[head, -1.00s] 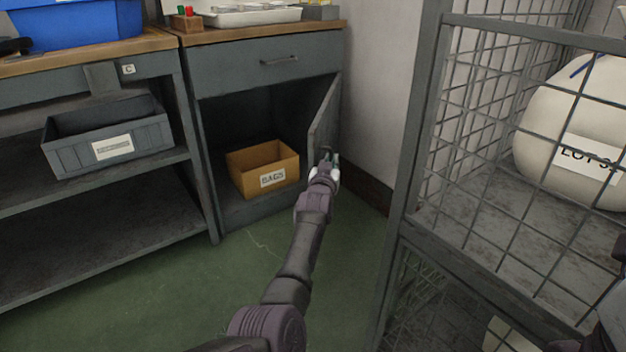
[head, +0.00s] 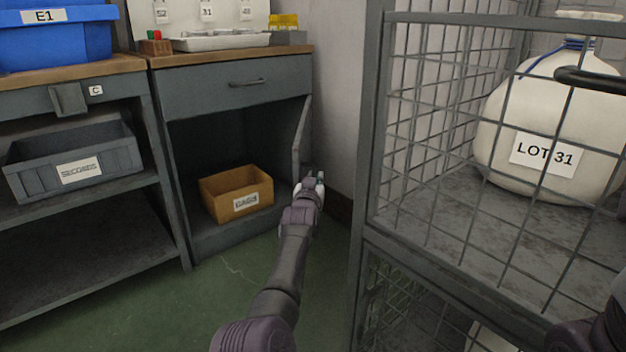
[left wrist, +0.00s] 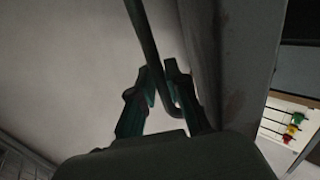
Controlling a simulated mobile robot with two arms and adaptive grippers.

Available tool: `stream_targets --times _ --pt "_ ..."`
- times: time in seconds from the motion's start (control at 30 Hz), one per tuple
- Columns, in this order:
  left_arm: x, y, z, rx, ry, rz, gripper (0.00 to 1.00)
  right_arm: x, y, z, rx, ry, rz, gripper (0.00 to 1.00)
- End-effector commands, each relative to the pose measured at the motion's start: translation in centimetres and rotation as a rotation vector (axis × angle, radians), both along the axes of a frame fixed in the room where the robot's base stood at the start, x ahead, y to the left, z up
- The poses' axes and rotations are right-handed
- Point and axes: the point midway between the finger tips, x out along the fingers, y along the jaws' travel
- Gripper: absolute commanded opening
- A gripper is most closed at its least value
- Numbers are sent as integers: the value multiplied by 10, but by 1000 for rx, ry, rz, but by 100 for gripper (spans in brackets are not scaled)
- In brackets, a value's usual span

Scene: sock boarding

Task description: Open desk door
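The desk door (head: 302,135) is hinged at the right side of the grey desk (head: 215,92) and stands open at a wide angle, seen nearly edge-on in the head view. The compartment behind it is open to view. My left gripper (head: 314,186) is at the door's outer face, near its free edge. In the left wrist view, a dark bent handle (left wrist: 146,35) runs between the fingertips of my left gripper (left wrist: 160,75), which close in on it beside the door panel (left wrist: 240,60). My right gripper is not visible.
An orange-brown box (head: 236,193) sits inside the compartment. A grey bin (head: 78,165) is on the left shelf. A wire cage (head: 372,130) with a large white container (head: 545,120) stands close on the right. Green floor is clear before the desk.

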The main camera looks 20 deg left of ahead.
Motion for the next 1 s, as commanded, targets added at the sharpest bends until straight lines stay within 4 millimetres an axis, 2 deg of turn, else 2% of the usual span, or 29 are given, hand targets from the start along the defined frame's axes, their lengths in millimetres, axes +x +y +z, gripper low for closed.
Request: stream_targets --times 0.47,1.0 --pt "-5 1 -1 1 0 3 22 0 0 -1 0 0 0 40" --pt "-63 -9 -2 0 1 -1 22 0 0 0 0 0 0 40"
